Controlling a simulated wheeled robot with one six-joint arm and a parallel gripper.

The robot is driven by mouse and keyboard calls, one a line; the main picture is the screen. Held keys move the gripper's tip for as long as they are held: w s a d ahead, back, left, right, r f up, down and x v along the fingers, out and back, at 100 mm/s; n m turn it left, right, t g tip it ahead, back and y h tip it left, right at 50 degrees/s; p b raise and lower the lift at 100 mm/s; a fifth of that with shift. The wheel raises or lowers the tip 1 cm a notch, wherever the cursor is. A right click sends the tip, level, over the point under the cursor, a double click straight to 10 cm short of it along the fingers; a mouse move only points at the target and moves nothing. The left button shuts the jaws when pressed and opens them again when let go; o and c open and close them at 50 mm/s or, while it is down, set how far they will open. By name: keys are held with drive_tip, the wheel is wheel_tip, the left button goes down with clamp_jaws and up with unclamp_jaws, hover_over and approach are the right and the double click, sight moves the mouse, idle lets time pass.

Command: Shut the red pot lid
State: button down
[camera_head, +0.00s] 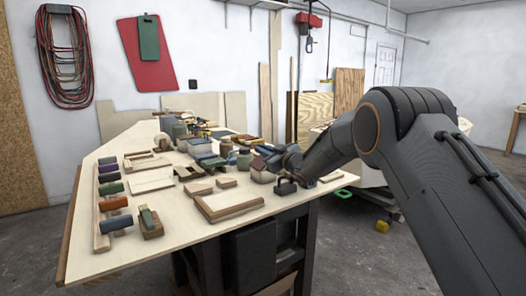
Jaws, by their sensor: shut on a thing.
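A small pale pot (262,177) stands near the right side of the plywood table. Its dark red lid (258,163) shows as a tilted patch above the pot's opening. My gripper (270,156) reaches in from the right, low over the table, with its end at the lid. It is shut on the lid, as far as this small view shows. The fingertips are small and dark, and the lid's far edge and hinge cannot be made out.
A dark block with a handle (286,187) sits just in front of the gripper. A shallow wooden tray (229,205) lies front left of the pot. Jars, including a green one (244,157), crowd behind it. Coloured rollers (115,202) line the left edge.

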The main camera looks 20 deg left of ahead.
drive_tip(key=shift+s+a+f, duration=0.2)
drive_tip(key=shift+f, duration=0.25)
drive_tip(key=c, duration=1.9)
unclamp_jaws()
drive_tip(key=shift+r, duration=0.2)
drive_tip(key=shift+w+d+r, duration=0.1)
drive_tip(key=shift+d, duration=0.1)
drive_tip(key=v, duration=0.7)
drive_tip(key=shift+s+d+b, duration=0.25)
drive_tip(key=shift+b, duration=0.15)
drive_tip(key=shift+d, duration=0.1)
